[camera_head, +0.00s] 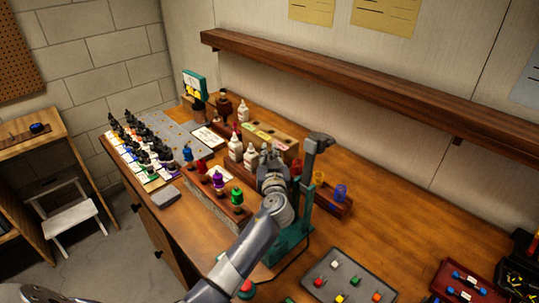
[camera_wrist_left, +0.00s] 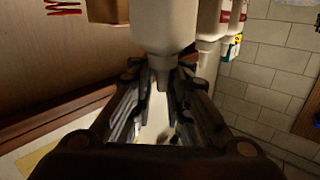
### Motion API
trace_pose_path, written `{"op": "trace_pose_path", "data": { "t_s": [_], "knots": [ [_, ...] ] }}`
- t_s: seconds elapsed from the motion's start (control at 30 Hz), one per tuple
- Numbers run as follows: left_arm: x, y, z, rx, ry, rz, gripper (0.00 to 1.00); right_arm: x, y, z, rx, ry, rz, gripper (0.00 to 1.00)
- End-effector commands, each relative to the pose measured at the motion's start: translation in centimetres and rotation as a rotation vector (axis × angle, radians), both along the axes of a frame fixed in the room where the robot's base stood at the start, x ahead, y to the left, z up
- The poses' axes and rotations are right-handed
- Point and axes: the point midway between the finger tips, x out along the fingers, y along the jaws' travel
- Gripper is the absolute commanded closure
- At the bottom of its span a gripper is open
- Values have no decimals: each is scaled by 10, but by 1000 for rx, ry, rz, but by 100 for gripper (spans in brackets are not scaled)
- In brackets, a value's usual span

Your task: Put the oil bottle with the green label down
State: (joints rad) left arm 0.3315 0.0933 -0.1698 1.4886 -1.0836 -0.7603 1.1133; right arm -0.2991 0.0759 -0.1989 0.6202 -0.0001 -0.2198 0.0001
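My left gripper (camera_head: 270,158) is over the workbench, at the right end of a group of white dropper bottles. In the left wrist view a plain white bottle (camera_wrist_left: 163,25) reaches in from the top edge, its nozzle between the fingers of my left gripper (camera_wrist_left: 162,78). I cannot tell whether the fingers press on it. Its label is out of view. In the head view a white bottle (camera_head: 250,157) stands just left of the gripper, with another white bottle (camera_head: 235,148) beside it and one farther back (camera_head: 243,111). No green label is clear. My right gripper is not in view.
A wooden box (camera_head: 272,138) stands behind the bottles. A row of coloured drivers (camera_head: 219,183) is in front, and a green stand (camera_head: 292,240) is at the right. A grey parts tray (camera_head: 347,281) lies front right. Bare bench (camera_head: 400,215) shows to the right.

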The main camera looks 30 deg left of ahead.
Motion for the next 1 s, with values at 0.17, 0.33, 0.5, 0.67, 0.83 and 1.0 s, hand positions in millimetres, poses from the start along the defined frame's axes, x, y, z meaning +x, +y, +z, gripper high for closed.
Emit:
{"op": "trace_pose_path", "data": {
  "t_s": [0.17,0.33,0.5,0.67,0.83,1.0],
  "knots": [
    [0,0,0,-1,1,0,65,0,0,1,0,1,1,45],
    [0,0,0,-1,1,0,65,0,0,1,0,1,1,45],
    [0,0,5,2,1,0,65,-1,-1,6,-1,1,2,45],
    [-16,-11,1,-2,0,-2,65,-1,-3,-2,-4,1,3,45],
    [-42,-27,2,-4,-1,-3,65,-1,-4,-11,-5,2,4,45],
    [-69,-42,4,-3,-1,-1,65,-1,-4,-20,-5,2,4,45]
  ]
}}
